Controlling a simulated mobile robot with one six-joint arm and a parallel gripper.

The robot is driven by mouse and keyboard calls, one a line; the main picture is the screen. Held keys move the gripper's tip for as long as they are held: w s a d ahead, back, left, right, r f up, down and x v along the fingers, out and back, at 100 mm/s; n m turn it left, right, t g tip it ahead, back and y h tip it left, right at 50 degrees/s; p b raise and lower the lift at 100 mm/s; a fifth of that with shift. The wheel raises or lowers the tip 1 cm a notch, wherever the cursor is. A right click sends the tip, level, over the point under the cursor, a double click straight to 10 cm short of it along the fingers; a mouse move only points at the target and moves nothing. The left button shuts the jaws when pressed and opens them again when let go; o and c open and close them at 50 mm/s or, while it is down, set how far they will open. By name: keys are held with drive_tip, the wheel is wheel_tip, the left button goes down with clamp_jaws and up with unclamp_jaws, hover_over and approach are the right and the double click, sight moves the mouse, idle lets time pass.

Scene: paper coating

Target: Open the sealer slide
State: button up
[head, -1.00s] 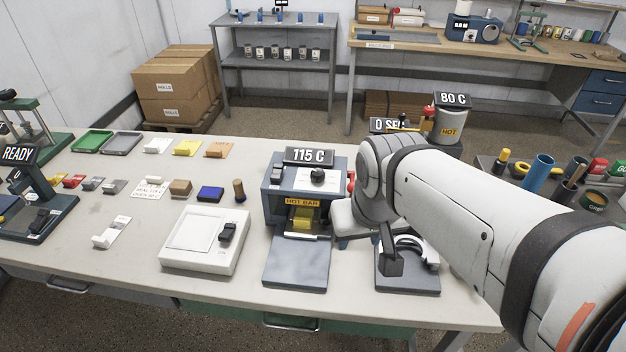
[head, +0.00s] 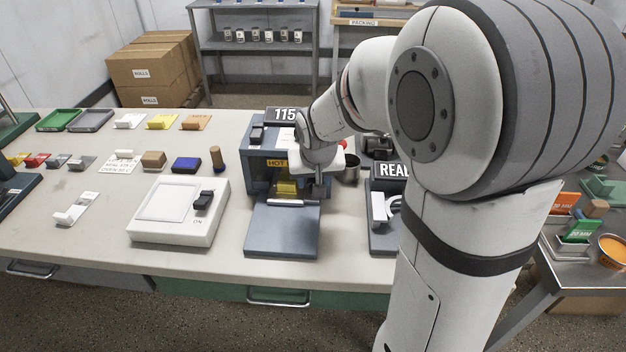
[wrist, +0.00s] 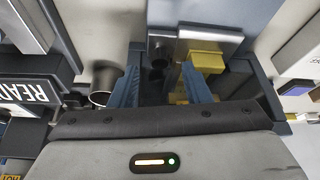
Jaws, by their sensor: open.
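The sealer (head: 262,180) is a blue-grey box on the table with a HOT BAR label, a partly covered 115 display and a flat grey plate (head: 282,232) in front. A yellow block (head: 286,188) shows in its opening, and yellow parts (wrist: 206,58) show in the wrist view. A pale bar (head: 294,202) lies across the front of the opening; I cannot tell whether it is the slide's handle. My gripper (head: 318,190) is at the sealer's front right. In the wrist view its two blue fingers (wrist: 163,84) are apart, with a dark round part and metal plate beyond them.
A white switch box (head: 180,211) stands left of the sealer. A metal cup (head: 351,168) and a READ-labelled device (head: 383,208) stand close on the right. My arm hides much of the table's right side.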

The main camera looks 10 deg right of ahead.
drive_tip(key=shift+x, duration=1.5)
drive_tip(key=shift+c, duration=0.3)
clamp_jaws()
